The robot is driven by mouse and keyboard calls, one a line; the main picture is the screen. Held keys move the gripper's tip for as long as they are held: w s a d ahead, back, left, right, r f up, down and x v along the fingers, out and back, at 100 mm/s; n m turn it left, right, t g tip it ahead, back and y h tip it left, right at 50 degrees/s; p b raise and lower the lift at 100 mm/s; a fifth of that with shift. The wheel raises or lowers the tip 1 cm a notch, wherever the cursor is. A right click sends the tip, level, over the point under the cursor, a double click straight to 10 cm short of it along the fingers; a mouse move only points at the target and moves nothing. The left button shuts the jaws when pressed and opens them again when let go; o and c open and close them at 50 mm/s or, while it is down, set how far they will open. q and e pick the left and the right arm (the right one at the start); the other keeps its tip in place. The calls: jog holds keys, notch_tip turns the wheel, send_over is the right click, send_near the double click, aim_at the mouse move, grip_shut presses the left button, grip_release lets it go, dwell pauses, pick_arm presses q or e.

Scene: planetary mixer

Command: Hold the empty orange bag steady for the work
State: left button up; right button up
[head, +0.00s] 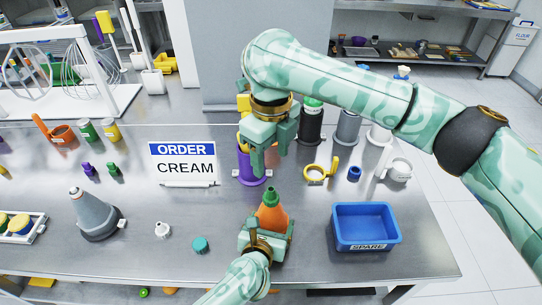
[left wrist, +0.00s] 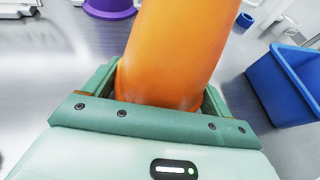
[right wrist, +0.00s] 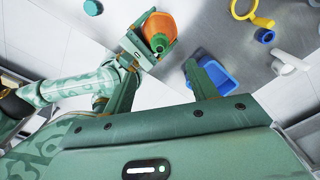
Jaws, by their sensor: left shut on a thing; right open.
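The orange bag (head: 270,214) is a cone with a green tip pointing up. It stands upright in my left gripper (head: 266,236), which is shut around its lower part near the table's front. In the left wrist view the orange bag (left wrist: 178,50) fills the space between the fingers. My right gripper (head: 270,160) is open and empty, pointing down beyond the bag and in front of the purple holder (head: 250,165). The right wrist view shows the orange bag (right wrist: 160,28) with its green tip from above, apart from the right fingers. Whether the bag is empty cannot be seen.
A blue SPARE bin (head: 365,248) stands right of the bag. A yellow ring (head: 316,173), small blue cup (head: 354,173) and white jug (head: 398,170) lie behind it. A grey cone (head: 92,215), white nozzle (head: 162,230) and teal cap (head: 200,244) are left. An ORDER CREAM sign (head: 184,166) stands behind.

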aim_at(271, 189)
notch_tip(271, 189, down, 12)
jog(key=shift+f, duration=0.1)
dwell(0.4)
